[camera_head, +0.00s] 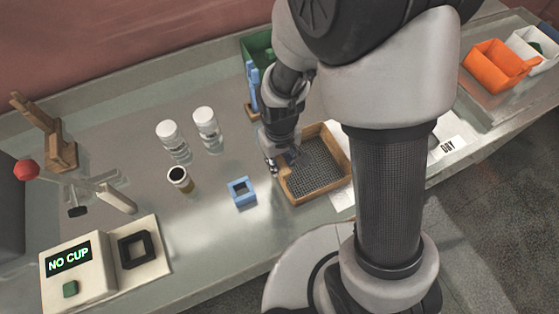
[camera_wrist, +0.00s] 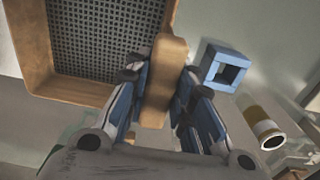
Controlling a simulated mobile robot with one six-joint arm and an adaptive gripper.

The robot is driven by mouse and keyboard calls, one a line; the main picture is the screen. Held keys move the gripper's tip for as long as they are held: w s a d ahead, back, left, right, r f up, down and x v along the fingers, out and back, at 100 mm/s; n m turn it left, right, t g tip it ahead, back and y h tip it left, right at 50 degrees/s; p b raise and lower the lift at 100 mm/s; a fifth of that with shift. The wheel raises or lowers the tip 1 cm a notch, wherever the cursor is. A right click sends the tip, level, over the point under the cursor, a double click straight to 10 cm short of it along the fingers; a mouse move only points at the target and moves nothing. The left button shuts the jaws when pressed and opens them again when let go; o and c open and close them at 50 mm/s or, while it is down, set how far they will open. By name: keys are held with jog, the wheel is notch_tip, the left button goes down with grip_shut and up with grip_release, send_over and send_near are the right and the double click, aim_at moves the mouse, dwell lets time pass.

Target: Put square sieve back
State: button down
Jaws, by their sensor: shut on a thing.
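The square sieve (camera_head: 316,166) has a wooden frame around a dark mesh. It is right of the table's middle in the head view and partly behind my arm. My gripper (camera_head: 279,162) is at the sieve's left side. In the wrist view the sieve (camera_wrist: 60,88) fills the upper left, and my gripper (camera_wrist: 160,105) is shut on its wooden handle (camera_wrist: 166,72), one finger on each side. I cannot tell whether the sieve rests on the table or is slightly raised.
A blue square ring (camera_head: 241,192) lies left of the sieve. An open jar (camera_head: 179,178) and two white-capped bottles (camera_head: 205,122) stand farther left. A green bin (camera_head: 257,48) is behind. A "DRY" label (camera_head: 448,146) and an orange bin (camera_head: 495,65) are right. A "NO CUP" scale (camera_head: 75,270) is front left.

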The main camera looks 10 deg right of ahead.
jog(key=shift+w+f, duration=0.1)
jog(key=shift+f, duration=0.8)
jog(key=shift+r, duration=0.1)
jog(key=c, duration=1.4)
grip_release()
